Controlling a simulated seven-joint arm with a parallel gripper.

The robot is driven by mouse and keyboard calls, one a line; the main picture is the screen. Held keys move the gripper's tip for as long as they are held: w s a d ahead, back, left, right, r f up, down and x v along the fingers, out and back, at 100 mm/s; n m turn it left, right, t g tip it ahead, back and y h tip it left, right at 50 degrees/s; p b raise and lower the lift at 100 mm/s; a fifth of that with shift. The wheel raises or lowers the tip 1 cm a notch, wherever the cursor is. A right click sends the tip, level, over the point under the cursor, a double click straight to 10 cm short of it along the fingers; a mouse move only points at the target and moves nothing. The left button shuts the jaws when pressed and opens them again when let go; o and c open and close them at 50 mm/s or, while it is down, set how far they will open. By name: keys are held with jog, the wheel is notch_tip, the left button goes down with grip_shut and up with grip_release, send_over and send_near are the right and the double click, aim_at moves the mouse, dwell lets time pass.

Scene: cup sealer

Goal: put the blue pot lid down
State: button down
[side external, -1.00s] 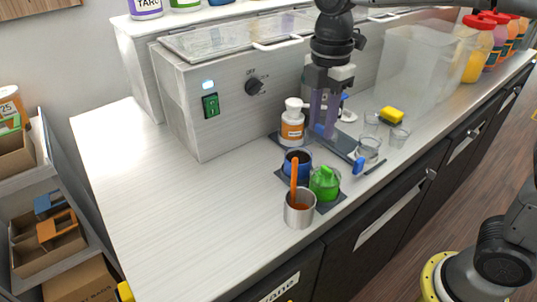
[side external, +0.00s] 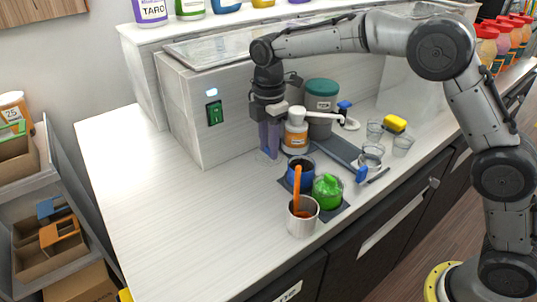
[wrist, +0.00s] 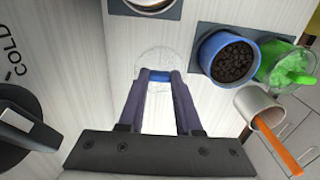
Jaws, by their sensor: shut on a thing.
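The blue pot lid (wrist: 163,60) is a clear disc with a blue knob. In the wrist view, my gripper (wrist: 159,76) is shut on the knob. In the side view, my gripper (side external: 270,150) points down beside the sealer, left of the pump bottle, with the faint clear lid (side external: 264,157) at its fingertips. The lid is low over bare counter; whether it touches the surface I cannot tell. The blue pot (side external: 300,175) stands open to the right of my gripper, with dark beans (wrist: 233,56) inside, seen in the wrist view.
A green pot (side external: 328,191) with a lid and a steel cup (side external: 303,222) holding an orange spatula stand near the blue pot. The white pump bottle (side external: 296,134) is close to my gripper's right. The sealer (side external: 200,125) stands behind. The left counter (side external: 150,185) is clear.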

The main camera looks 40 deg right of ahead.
aim_at(268, 148)
jog(key=shift+f, duration=1.55)
jog(key=shift+f, duration=0.15)
jog(key=c, duration=0.6)
grip_release()
notch_tip(268, 148, up, 12)
jog(key=shift+r, duration=0.2)
